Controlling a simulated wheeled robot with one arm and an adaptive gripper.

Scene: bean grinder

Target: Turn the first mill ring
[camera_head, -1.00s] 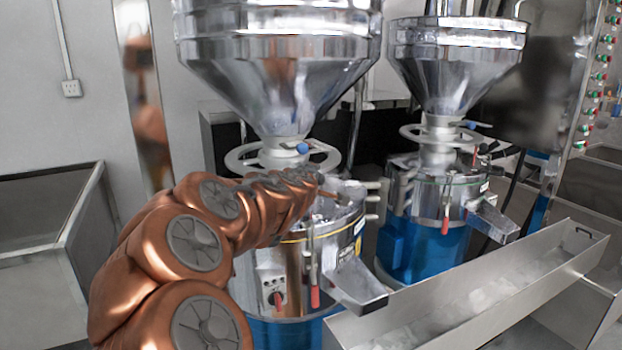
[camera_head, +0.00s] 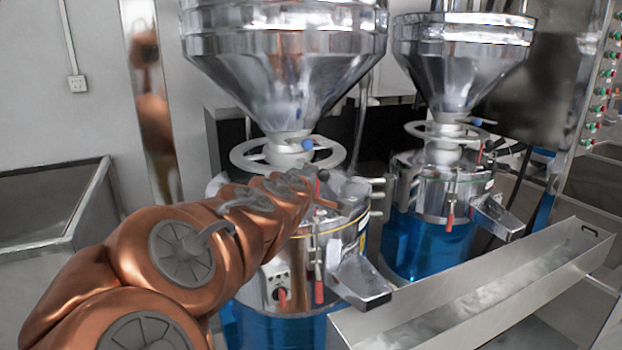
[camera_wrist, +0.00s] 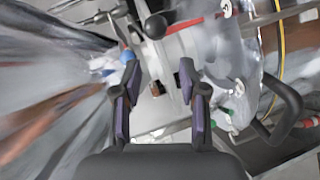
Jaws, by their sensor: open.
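The first mill is the nearer one on the left in the head view, with a steel hopper (camera_head: 285,65) above. Its pale grey ring (camera_head: 241,153) circles the neck under the hopper, with a blue knob (camera_head: 307,144) on it. My arm reaches to just below and in front of this ring; its end is hard to make out there. In the wrist view my gripper (camera_wrist: 158,76) is open. A pale curved band, seemingly the ring (camera_wrist: 173,72), shows between and beyond the fingers. The blue knob (camera_wrist: 128,57) is close to the left fingertip. Contact cannot be told.
A second mill (camera_head: 440,185) with its own ring stands to the right. A metal chute (camera_head: 360,283) and a long steel trough (camera_head: 480,290) lie at the front right. A red-handled lever (camera_head: 318,285) hangs on the first mill. The wrist view shows a black ball knob (camera_wrist: 155,27).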

